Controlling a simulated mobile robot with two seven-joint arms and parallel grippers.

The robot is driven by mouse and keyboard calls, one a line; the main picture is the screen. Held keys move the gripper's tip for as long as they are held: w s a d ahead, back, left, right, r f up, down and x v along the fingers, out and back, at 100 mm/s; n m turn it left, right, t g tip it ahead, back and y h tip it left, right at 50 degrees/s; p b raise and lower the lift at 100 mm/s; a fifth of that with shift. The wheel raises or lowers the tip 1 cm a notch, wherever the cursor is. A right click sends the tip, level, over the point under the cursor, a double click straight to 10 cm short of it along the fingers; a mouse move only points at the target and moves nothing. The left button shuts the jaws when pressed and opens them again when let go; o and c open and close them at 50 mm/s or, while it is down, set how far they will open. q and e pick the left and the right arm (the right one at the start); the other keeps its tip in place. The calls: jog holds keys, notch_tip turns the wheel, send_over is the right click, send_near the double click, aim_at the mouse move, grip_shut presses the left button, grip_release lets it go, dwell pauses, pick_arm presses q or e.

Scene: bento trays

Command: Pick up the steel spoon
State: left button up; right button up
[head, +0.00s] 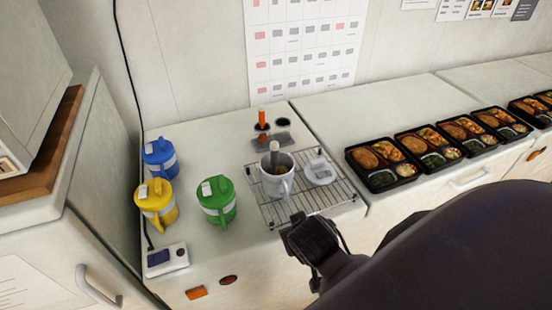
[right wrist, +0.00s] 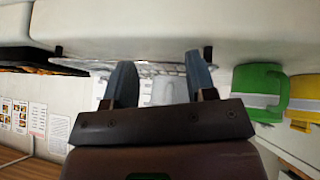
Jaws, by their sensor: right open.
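A steel spoon (head: 274,152) stands in a light grey mug (head: 281,187), with its grey handle rising above the rim. Its lower part is hidden in the mug. The mug stands on a wire rack (head: 326,210). My right gripper (head: 298,222) is in front of the rack's near edge, apart from the mug and spoon. In the right wrist view its two fingers (right wrist: 160,64) are apart, with pale shapes behind them that I cannot clearly make out. I cannot pick out the spoon there. My left gripper is not in view.
Blue (head: 159,157), yellow (head: 156,205) and green (head: 217,202) lidded jugs stand left of the rack. A small white item (head: 319,172) is on the rack's right. An orange-handled tool (head: 262,121) stands behind the mug. Several bento trays (head: 383,182) line the right counter.

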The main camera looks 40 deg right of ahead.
jog(key=w+a+r+m+h, duration=0.2)
jog(key=w+r+m+h, duration=0.25)
jog(key=w+r, duration=0.35)
jog(key=m+t+h+p, duration=0.1)
jog(key=m+h, duration=0.2)
jog(key=m, duration=0.2)
send_near(273, 149)
jog(key=shift+n, duration=0.25)
jog(key=x, duration=0.5)
jog(key=shift+w+f+p, duration=0.15)
jog(key=shift+f+p, duration=0.05)
jog(key=shift+p, duration=0.2)
jog(key=shift+p+x, duration=0.7)
jog(key=shift+x, duration=1.65)
jog(key=shift+w+d+f, duration=0.15)
jog(key=shift+w+d, duration=0.05)
jog(key=shift+d, duration=0.35)
grip_shut()
